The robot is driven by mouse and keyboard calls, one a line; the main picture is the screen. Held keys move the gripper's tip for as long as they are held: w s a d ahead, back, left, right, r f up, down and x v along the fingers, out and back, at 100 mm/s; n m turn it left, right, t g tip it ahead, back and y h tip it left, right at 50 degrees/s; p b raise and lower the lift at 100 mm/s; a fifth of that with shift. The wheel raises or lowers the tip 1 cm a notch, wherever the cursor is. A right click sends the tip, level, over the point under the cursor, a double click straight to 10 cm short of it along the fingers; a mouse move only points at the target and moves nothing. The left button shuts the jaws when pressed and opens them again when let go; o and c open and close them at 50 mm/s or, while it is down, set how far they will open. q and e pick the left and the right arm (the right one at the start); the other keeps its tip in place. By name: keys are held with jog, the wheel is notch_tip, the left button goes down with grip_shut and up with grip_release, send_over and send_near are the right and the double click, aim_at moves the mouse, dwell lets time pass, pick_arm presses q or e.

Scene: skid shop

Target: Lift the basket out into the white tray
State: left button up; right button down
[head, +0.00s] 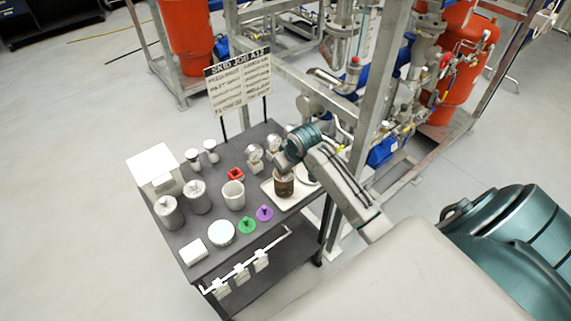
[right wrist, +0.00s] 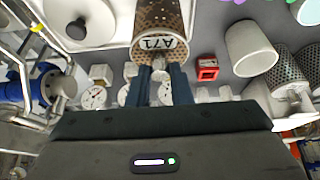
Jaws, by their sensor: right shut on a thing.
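The basket (head: 284,187) is a brown perforated cylinder with an A71 label. It also shows at the top of the right wrist view (right wrist: 160,22). My right gripper (head: 284,163) is above it, with its fingers (right wrist: 160,72) shut on the small grey fitting at the basket's end. The white tray (head: 300,195) is on the dark cart, directly under and around the basket in the head view. I cannot tell whether the basket touches the tray. A pale round piece with a knob (right wrist: 78,27) lies in the tray beside the basket. My left gripper is not in view.
On the cart (head: 205,228) stand a white cup (head: 233,195), a red block (head: 235,174), grey canisters (head: 168,212), a green disc (head: 247,225), a purple disc (head: 264,213) and gauges (head: 255,156). A sign (head: 238,82) and a pipe skid (head: 385,110) stand behind.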

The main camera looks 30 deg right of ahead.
dwell(0.5)
jog(key=c, duration=0.9)
grip_release()
jog(key=shift+f, duration=0.1)
jog(key=shift+r, duration=3.8)
